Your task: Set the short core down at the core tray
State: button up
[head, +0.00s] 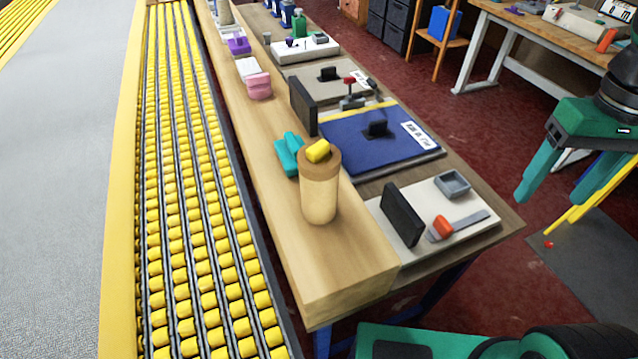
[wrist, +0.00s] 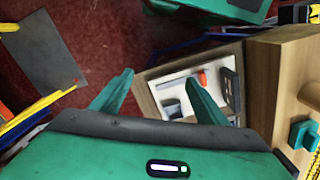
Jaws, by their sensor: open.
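A tan cylinder (head: 319,195), which looks like the short core, stands upright on the wooden ledge with a small yellow piece (head: 318,150) on its top. Part of what looks like it shows at the right edge of the wrist view (wrist: 312,93). My gripper (head: 548,212) is open and empty, to the right of the bench and well apart from the cylinder. In the wrist view its fingers (wrist: 158,80) are spread above the floor and the bench end. Several trays and mats lie on the bench; I cannot tell which is the core tray.
A pale board (head: 405,235) at the near bench end holds a grey dish (head: 453,185), a black upright block and an orange-handled tool. A blue mat (head: 350,150) lies behind it. A teal object (head: 288,155) and a pink object (head: 258,86) sit on the ledge. Yellow rollers run along the left.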

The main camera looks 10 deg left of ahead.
aim_at(319, 162)
jog(key=w+a+r+n, duration=0.2)
jog(key=a+n, duration=0.2)
jog(key=a, duration=0.5)
jog(key=w+a+r+n, duration=0.15)
jog(key=a+n, duration=0.25)
jog(key=a, duration=0.4)
jog(key=s+a+r+n, duration=0.1)
jog(key=s+a+n, duration=0.1)
jog(key=a, duration=0.4)
jog(key=s+a+r+n, duration=0.1)
jog(key=s+a+n, duration=0.1)
jog(key=a, duration=0.5)
jog(key=s+a+r+n, duration=0.1)
jog(key=s+a+n, duration=0.1)
jog(key=a+n, duration=0.2)
jog(key=shift+s+a+r, duration=0.1)
jog(key=shift+a+r, duration=0.1)
jog(key=shift+a, duration=1.2)
jog(key=shift+a+f+n, duration=0.15)
jog(key=shift+a+n, duration=0.15)
jog(key=shift+n, duration=0.1)
notch_tip(319, 162, down, 4)
jog(key=shift+f, duration=0.25)
jog(key=shift+s+f, duration=0.15)
jog(key=shift+f, duration=2.85)
jog(key=c, duration=1.4)
jog(key=shift+r, duration=0.15)
